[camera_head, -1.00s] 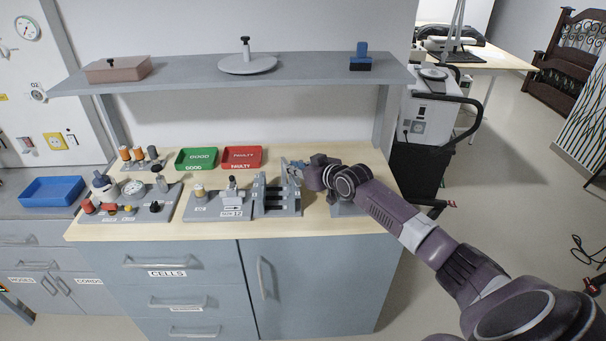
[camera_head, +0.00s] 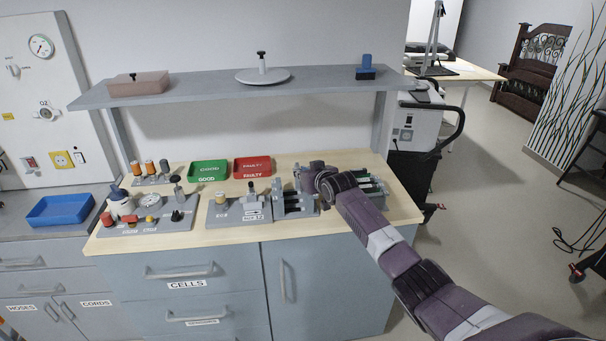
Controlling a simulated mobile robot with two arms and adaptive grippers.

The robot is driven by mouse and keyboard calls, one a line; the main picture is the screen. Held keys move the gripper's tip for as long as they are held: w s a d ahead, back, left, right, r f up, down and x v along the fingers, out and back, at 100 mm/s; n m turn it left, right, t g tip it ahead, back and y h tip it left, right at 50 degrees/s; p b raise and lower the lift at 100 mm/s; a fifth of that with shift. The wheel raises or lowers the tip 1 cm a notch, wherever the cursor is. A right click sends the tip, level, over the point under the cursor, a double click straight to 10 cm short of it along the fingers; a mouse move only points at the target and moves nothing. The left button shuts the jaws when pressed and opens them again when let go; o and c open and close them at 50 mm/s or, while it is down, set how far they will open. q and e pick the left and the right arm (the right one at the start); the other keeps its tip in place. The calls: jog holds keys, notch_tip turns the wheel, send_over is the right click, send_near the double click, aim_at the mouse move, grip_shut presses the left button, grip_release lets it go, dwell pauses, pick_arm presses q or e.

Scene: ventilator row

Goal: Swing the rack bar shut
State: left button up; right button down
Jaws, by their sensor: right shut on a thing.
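A grey slotted rack (camera_head: 290,204) stands on the wooden worktop. A second grey rack with dark and green strips (camera_head: 374,190) shows to its right, partly covered by my arm. My right gripper (camera_head: 303,178) is low at the back edge of the slotted rack, between the two racks. It is shut, apparently on the rack bar. The hand hides the fingertips and nearly all of the bar, so the bar's angle cannot be told. My left gripper is not in view.
A red FAULTY tray (camera_head: 252,176) and a green GOOD tray (camera_head: 208,180) lie behind and left. A grey fixture board (camera_head: 225,218) and a board with gauge and knobs (camera_head: 178,226) stand left. A grey shelf (camera_head: 215,91) hangs above the worktop.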

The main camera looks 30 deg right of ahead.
jog(key=shift+a+r, duration=0.1)
jog(key=shift+r, duration=0.05)
jog(key=c, duration=2.2)
grip_release()
jog(key=shift+w, duration=0.1)
jog(key=shift+o, duration=1.3)
jog(key=shift+s, duration=0.2)
jog(key=v, duration=1.1)
jog(key=shift+s, duration=0.25)
